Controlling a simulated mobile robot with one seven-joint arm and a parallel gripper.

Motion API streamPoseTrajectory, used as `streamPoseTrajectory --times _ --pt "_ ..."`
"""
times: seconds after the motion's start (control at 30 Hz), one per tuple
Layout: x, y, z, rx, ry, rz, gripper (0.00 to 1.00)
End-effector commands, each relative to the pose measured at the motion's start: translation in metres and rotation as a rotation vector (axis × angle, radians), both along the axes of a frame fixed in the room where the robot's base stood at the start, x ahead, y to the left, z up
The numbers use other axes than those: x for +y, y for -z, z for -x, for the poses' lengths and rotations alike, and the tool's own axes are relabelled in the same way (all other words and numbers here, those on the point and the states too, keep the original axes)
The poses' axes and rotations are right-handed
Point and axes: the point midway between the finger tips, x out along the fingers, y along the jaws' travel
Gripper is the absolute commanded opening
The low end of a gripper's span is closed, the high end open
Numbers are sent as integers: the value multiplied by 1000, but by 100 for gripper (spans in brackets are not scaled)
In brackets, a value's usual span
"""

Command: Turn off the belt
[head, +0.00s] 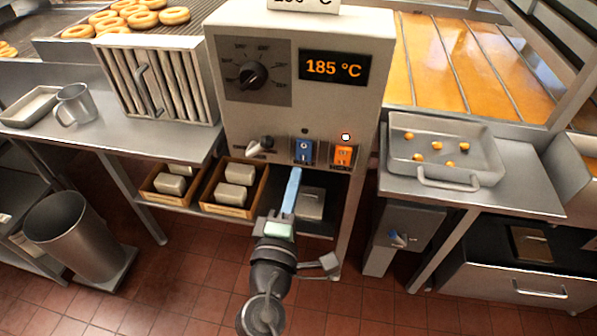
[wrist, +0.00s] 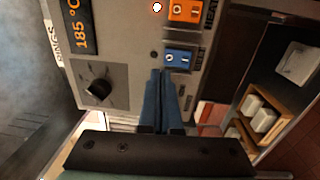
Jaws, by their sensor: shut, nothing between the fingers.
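A blue rocker switch (head: 304,151) marked O and I sits low on the front of the fryer control box (head: 285,110). It also shows in the wrist view (wrist: 180,59), just beyond my fingertips. Its small label is hard to read. A dark round lamp (wrist: 153,54) sits beside it in the wrist view. My gripper (head: 296,172) is shut and empty, its blue fingers pointing up at the panel just below the blue switch. In the wrist view my fingertips (wrist: 163,72) lie very near the switch's edge; I cannot tell whether they touch it.
An orange switch (head: 343,156) with a lit lamp (head: 346,136) sits close to the right of the blue one. A dial (head: 252,75) and a display (head: 335,67) reading 185 °C are above. A metal tray (head: 400,165) stands right; wooden boxes (head: 226,209) sit on the shelf below.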

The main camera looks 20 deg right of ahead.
Motion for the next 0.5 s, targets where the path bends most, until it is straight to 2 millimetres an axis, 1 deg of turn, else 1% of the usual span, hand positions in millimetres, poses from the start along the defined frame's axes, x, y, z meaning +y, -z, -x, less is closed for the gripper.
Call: streamPoseTrajectory --times 0.03,0.2,0.33,0.5 --pt "7 1 11 2 -1 0 0" --pt "25 -3 38 1 -1 -2 0" --pt "34 -5 51 2 0 0 0" --pt "39 -7 57 1 1 -1 0"
